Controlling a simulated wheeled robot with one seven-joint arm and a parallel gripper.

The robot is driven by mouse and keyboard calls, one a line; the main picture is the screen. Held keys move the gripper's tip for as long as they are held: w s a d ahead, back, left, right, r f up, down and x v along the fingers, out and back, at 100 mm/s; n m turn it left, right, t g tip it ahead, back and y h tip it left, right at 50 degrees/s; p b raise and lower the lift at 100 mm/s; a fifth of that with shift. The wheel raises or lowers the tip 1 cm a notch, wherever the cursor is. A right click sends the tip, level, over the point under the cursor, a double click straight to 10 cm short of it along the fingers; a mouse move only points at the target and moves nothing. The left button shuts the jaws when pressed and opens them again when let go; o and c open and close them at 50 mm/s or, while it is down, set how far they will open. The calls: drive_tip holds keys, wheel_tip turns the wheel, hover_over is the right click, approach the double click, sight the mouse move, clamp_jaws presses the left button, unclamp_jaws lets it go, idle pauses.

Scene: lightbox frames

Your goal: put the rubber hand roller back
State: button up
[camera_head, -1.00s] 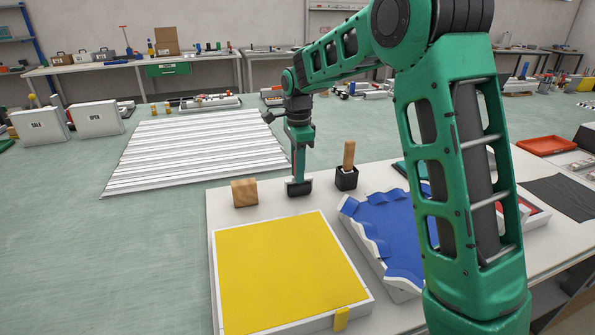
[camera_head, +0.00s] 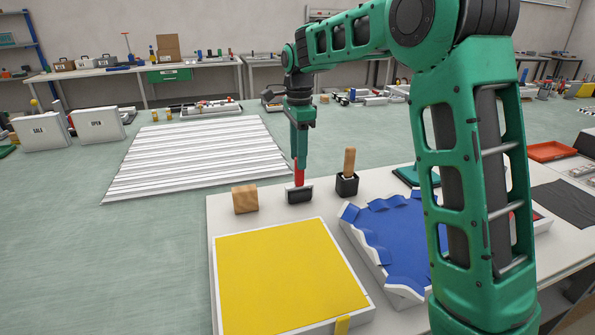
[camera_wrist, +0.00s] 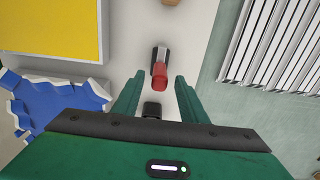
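The rubber hand roller, with a red handle (camera_head: 299,176) and a dark, pale-edged lower part (camera_head: 299,195), stands upright on the white table between a wooden block and a black holder. In the wrist view its red handle (camera_wrist: 160,74) points up toward the camera, between and just beyond the fingertips, with the dark part behind it. My gripper (camera_head: 299,156) is directly above the roller, pointing down. In the wrist view my gripper (camera_wrist: 160,78) is open, with a gap on both sides of the handle.
A wooden block (camera_head: 245,199) stands to the left, and a black holder (camera_head: 347,187) with a wooden handle stands close to the right. A yellow panel (camera_head: 288,275) and a blue wavy tray (camera_head: 385,240) lie nearer. A white ribbed sheet (camera_head: 195,155) lies beyond the table.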

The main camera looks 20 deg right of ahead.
drive_tip(key=shift+r, duration=2.4)
drive_tip(key=shift+s+d, duration=0.25)
drive_tip(key=shift+d, duration=0.05)
drive_tip(key=s+d+f+n, duration=0.1)
drive_tip(key=s+d+n, duration=0.2)
drive_tip(key=s+d, duration=0.55)
drive_tip(key=s+d+f+n, duration=0.1)
drive_tip(key=s+d+n, duration=0.3)
drive_tip(key=s, duration=0.8)
drive_tip(key=s+d+f+n, duration=0.2)
drive_tip(key=s+f, duration=0.2)
drive_tip(key=s, duration=0.6)
drive_tip(key=s+d+f+n, duration=0.2)
drive_tip(key=s+f, duration=0.3)
drive_tip(key=s, duration=0.6)
drive_tip(key=shift+s+d+n, duration=0.2)
drive_tip(key=shift+d+n, duration=0.1)
